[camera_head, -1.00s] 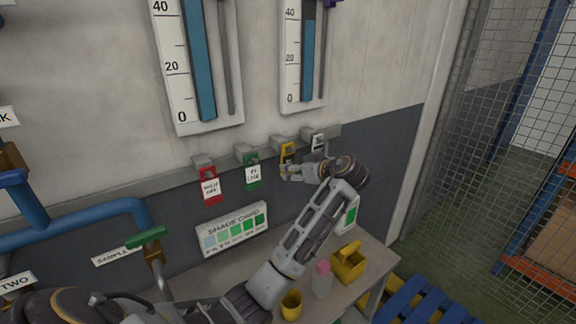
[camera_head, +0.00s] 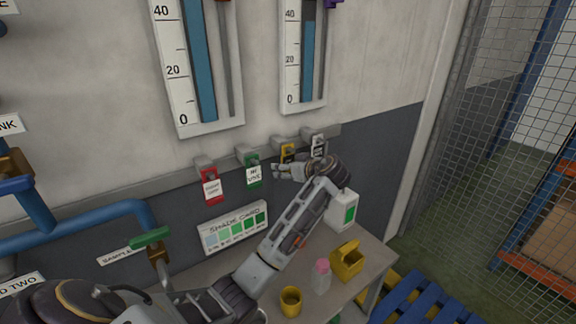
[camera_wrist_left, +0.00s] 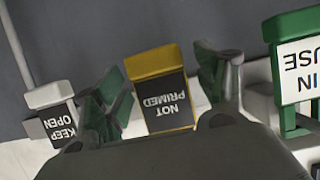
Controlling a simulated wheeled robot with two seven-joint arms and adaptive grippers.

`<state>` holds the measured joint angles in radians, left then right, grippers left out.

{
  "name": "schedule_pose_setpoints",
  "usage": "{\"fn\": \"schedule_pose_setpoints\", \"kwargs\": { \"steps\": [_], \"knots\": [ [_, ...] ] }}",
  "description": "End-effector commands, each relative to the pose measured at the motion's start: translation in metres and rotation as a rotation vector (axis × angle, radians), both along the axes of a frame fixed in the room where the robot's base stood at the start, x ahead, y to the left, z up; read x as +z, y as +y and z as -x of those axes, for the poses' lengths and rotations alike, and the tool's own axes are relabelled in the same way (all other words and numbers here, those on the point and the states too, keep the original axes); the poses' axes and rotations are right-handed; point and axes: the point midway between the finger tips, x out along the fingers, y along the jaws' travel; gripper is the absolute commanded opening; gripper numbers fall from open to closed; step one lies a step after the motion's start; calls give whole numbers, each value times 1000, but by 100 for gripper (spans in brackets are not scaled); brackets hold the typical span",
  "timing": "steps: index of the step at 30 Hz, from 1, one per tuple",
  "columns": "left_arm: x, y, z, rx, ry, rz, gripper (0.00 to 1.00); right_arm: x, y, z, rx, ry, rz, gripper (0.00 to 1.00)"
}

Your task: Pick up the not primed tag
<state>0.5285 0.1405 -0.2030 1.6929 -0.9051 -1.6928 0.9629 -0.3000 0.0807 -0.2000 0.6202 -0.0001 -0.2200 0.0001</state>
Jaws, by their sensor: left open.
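The not primed tag (camera_head: 288,151) is yellow with a dark label and hangs on the wall rail, between the green tag and the pale tag. In the left wrist view the tag (camera_wrist_left: 160,64) shows upside down, and its label reads NOT PRIMED. My left gripper (camera_head: 280,171) is at the tag's lower part in the head view, covering some of it. In the left wrist view the open fingers (camera_wrist_left: 165,88) stand on either side of the tag, with gaps to it. My right gripper is not in view.
A green IN USE tag (camera_head: 252,170) and a red tag (camera_head: 210,186) hang to the left. A pale KEEP OPEN tag (camera_wrist_left: 58,122) hangs on the other side. Below, a bench (camera_head: 366,266) holds a yellow cup (camera_head: 291,302), a bottle (camera_head: 321,278) and a yellow caddy (camera_head: 348,264).

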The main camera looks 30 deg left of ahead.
Motion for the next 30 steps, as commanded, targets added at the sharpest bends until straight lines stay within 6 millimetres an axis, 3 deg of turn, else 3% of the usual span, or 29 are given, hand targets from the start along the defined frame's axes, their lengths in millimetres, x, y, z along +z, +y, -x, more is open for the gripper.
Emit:
{"fn": "schedule_pose_setpoints", "kwargs": {
  "steps": [6,16,30],
  "knots": [
    [0,0,0,0,0,0,70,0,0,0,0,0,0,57],
    [0,0,0,0,0,0,29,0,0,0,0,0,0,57],
    [3,0,0,1,-2,1,29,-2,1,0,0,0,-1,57]
  ]
}}
